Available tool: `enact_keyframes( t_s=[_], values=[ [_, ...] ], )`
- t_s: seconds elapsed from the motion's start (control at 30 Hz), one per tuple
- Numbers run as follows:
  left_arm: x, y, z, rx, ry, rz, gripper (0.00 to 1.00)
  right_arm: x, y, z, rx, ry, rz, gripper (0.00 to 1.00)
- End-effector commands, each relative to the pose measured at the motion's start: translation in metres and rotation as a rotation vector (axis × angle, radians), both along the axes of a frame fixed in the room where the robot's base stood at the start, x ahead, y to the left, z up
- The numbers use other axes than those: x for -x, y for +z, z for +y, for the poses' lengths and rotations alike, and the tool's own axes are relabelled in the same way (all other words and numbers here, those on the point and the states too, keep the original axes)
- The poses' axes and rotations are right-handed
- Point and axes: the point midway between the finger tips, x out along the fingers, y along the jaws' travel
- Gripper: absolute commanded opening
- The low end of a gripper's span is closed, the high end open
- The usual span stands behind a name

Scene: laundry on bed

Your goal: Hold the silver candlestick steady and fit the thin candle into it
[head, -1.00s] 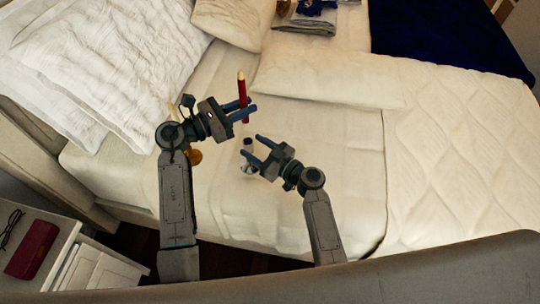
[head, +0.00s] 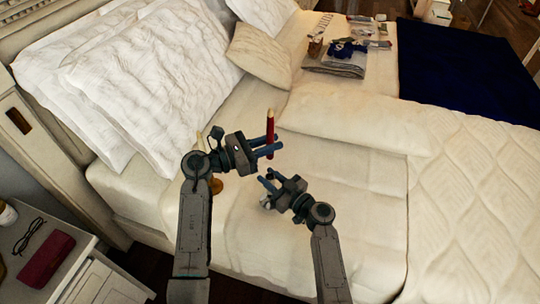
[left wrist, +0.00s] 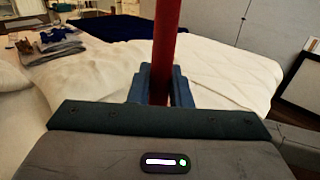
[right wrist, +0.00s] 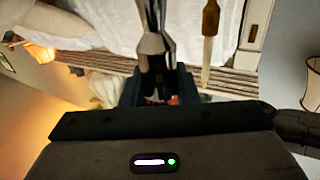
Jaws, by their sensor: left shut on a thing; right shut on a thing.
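My left gripper (head: 268,146) is shut on the thin red candle (head: 270,122), which stands upright with a pale tip at its top. The candle also rises between the fingers in the left wrist view (left wrist: 167,38). My right gripper (head: 267,179) is shut on the silver candlestick (right wrist: 152,42), seen shiny between the fingers in the right wrist view. In the head view only a bit of its silver base (head: 265,202) shows; the gripper hides most of it. The candle is apart from the candlestick, above it in the picture.
A brass candlestick (head: 216,185) with a cream candle (right wrist: 207,62) stands close to my left arm. Pillows (head: 130,75) lie at the left, folded clothes (head: 338,62) at the back. A nightstand with a red case (head: 46,258) is at lower left. The bed's middle is clear.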

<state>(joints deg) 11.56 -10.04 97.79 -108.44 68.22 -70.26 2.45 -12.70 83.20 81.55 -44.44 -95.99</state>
Motion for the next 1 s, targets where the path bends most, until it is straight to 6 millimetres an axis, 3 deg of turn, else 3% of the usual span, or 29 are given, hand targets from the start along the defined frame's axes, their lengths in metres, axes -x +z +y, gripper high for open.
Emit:
enact_keyframes(
  t_s=[0.33,0.6,1.0],
  values=[
    [0.000,-0.031,0.000,0.009,0.133,0.018,0.00,0.000,0.000,0.000,-0.001,0.000,0.001,0.00],
    [0.000,-0.078,0.001,0.007,0.135,0.020,0.00,0.000,0.000,0.000,0.000,0.000,0.000,0.00],
    [0.000,-0.123,0.000,0.008,0.134,0.017,0.00,0.000,0.000,0.000,0.000,0.000,0.000,0.00]
  ],
)
